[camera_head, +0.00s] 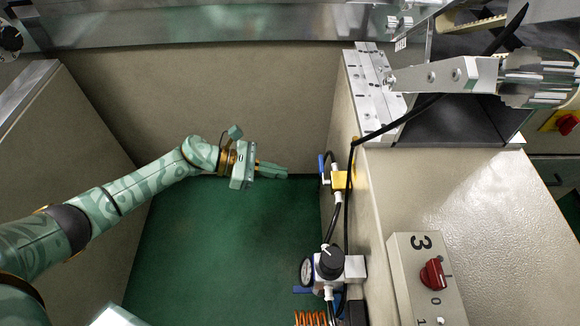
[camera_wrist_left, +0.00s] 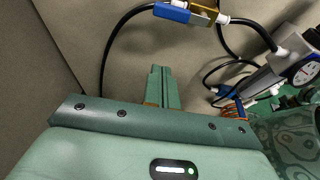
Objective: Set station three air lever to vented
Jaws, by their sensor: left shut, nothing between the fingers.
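A brass-yellow air valve (camera_head: 342,180) with a blue lever (camera_head: 321,164) sits on the side wall of the station cabinet marked 3. In the left wrist view the lever (camera_wrist_left: 172,13) points left from the yellow valve body (camera_wrist_left: 205,14), roughly in line with it and the black hose. My left gripper (camera_head: 286,173) is shut and empty, a short way left of the lever in the head view, with a gap between. Its closed fingertips (camera_wrist_left: 160,68) show below the lever in the left wrist view. My right gripper is not in view.
Below the valve are a regulator with a black knob (camera_head: 329,262), a gauge (camera_head: 307,271), another blue handle (camera_head: 303,289) and an orange coiled hose (camera_head: 311,318). A control box (camera_head: 428,280) marked 3 has a red switch. The green floor (camera_head: 220,250) is clear.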

